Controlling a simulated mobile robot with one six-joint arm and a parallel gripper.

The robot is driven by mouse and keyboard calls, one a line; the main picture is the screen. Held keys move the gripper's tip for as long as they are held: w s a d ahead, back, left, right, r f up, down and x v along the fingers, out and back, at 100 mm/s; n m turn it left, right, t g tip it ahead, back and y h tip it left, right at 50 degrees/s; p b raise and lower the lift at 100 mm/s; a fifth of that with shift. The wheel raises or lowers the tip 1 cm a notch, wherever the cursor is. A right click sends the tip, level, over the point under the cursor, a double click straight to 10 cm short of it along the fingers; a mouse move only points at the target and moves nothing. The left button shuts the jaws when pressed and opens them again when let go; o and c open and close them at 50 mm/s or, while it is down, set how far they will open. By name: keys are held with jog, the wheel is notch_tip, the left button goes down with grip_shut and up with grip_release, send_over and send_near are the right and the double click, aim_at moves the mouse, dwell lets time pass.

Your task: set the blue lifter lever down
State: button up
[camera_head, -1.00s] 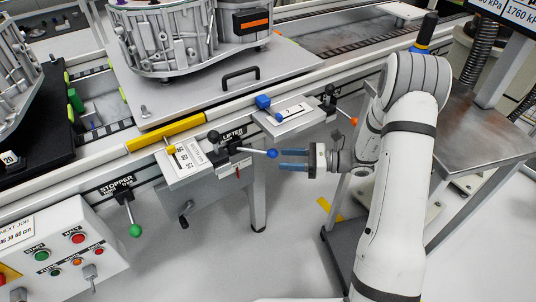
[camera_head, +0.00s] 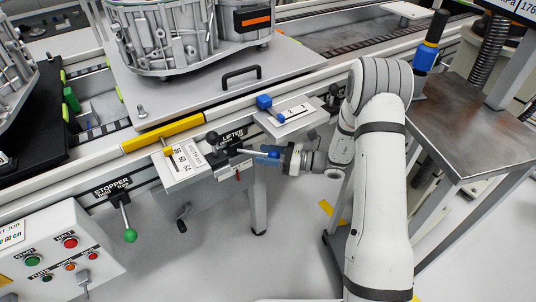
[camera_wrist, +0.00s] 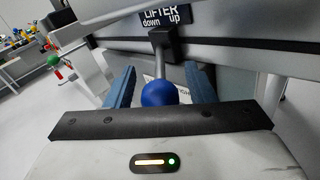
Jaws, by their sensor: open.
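The blue lifter lever shows in the head view as a metal rod ending in a blue ball (camera_head: 274,154), below the LIFTER label. The rod points right, toward my gripper (camera_head: 266,155). In the wrist view the blue ball (camera_wrist: 159,93) sits between the two blue fingers of my gripper (camera_wrist: 153,88), with clear gaps at both sides. My gripper is open around the ball. The LIFTER label (camera_wrist: 166,18) reads "down" at left and "up" at right, with the lever's pivot just below it.
The green-knobbed stopper lever (camera_head: 130,235) hangs at the left. A metal table (camera_head: 462,140) stands at the right.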

jog(key=shift+c, duration=0.3)
grip_shut()
